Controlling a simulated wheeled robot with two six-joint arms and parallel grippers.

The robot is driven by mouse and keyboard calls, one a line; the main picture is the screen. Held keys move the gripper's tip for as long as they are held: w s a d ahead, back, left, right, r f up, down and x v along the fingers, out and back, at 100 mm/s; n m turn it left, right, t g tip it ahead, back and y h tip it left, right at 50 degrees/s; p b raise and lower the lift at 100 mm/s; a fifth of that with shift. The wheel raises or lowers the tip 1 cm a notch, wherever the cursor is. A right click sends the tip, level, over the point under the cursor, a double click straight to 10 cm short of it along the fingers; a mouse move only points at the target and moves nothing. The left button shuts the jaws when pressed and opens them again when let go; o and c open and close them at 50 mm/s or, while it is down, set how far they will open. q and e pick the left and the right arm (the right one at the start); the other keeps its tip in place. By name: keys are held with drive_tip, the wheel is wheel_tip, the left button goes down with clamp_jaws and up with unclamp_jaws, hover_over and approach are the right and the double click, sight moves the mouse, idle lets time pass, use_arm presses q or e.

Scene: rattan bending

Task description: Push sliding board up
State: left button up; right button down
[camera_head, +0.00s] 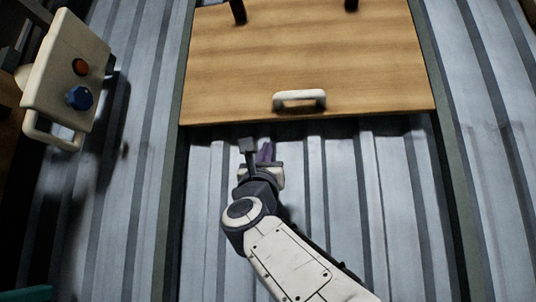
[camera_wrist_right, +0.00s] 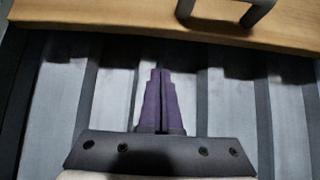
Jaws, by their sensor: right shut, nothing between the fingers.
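The sliding board (camera_head: 300,60) is a flat wooden panel between two dark side rails in the head view. A pale handle (camera_head: 300,98) is fixed near its lower edge. My right gripper (camera_head: 266,152) is just below that lower edge, left of the handle, over the corrugated metal. In the right wrist view the gripper (camera_wrist_right: 160,72) is shut and empty. Its purple fingertips point toward the board's lower edge (camera_wrist_right: 120,20), with a gap showing between them in the picture. The handle (camera_wrist_right: 235,12) is at the upper right there. My left gripper is not seen.
A pale control box (camera_head: 68,70) with an orange button, a blue knob and a handle stands at the upper left. Two dark fittings (camera_head: 238,12) sit at the board's top. Corrugated metal (camera_head: 385,190) below the board is clear right of my arm.

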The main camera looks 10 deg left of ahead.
drive_tip(key=b+v, duration=0.6)
drive_tip(key=v, duration=0.2)
drive_tip(key=shift+y, duration=0.3)
drive_tip(key=shift+s+f, duration=0.1)
drive_tip(key=shift+s, duration=0.05)
